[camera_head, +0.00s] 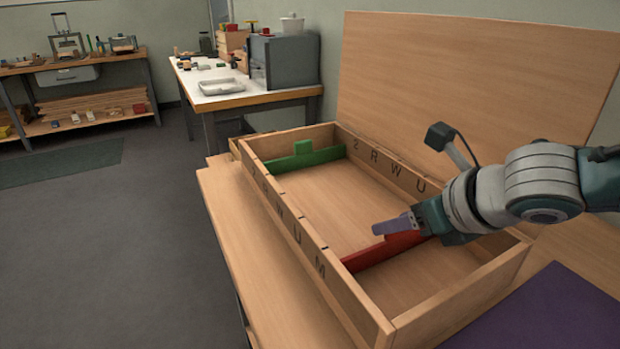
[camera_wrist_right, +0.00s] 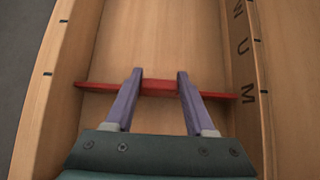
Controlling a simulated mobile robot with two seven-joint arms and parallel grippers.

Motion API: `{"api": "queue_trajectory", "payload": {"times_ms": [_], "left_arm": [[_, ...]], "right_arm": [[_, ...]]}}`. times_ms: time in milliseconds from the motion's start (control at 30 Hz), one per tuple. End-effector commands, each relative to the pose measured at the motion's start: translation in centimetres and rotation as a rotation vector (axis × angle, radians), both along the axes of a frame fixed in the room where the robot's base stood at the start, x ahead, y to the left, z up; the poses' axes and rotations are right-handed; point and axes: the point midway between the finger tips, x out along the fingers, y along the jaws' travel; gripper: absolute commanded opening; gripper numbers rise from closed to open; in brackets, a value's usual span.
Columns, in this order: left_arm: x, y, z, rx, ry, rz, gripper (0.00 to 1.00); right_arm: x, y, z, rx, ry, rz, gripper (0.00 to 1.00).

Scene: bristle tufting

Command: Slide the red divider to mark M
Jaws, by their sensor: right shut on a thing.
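The red divider (camera_head: 380,252) stands across the long wooden box (camera_head: 290,223), near its front end. My right gripper (camera_head: 402,228), with purple fingers, is shut on the divider's raised middle tab; in the right wrist view (camera_wrist_right: 155,82) a finger lies on each side of the tab. Letter M (camera_head: 320,270) is on the box's left wall, close to the divider's left end. In the right wrist view, another M (camera_wrist_right: 246,97) on the opposite wall sits beside the divider's end, roughly level with it. My left gripper is not in view.
A green divider (camera_head: 303,157) stands across the far part of the box. Letters run along both long walls. A tall wooden panel (camera_head: 470,90) rises behind the box, and a purple mat (camera_head: 560,315) lies at right. The box floor between the dividers is clear.

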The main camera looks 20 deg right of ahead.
Motion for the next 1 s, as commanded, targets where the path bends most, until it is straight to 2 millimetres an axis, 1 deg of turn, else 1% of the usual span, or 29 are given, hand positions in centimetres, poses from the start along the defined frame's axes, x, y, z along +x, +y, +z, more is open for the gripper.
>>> {"api": "queue_trajectory", "payload": {"times_ms": [33, 67, 300, 533, 667, 767, 1000], "left_arm": [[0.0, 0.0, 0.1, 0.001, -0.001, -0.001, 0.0], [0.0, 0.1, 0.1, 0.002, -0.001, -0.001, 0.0], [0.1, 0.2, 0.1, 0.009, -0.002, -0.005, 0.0], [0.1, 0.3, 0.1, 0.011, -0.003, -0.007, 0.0], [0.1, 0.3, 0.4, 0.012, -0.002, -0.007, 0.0], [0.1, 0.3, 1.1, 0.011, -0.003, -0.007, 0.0], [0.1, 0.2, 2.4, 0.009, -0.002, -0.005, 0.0]], "right_arm": [[0.0, 0.1, 0.1, 0.003, 0.0, 0.003, 0.0], [0.0, 0.1, 0.1, 0.003, 0.0, 0.003, 0.58], [0.0, 0.1, 0.0, 0.001, 0.001, 0.001, 0.85], [0.0, 0.0, 0.0, 0.001, 0.001, 0.001, 0.85], [-0.5, -0.1, 0.6, 0.0, 0.001, 0.001, 0.85], [-1.4, -0.2, 1.6, -0.002, 0.002, 0.001, 0.85], [-4.6, -0.4, 4.8, -0.002, 0.003, 0.002, 0.85]]}}
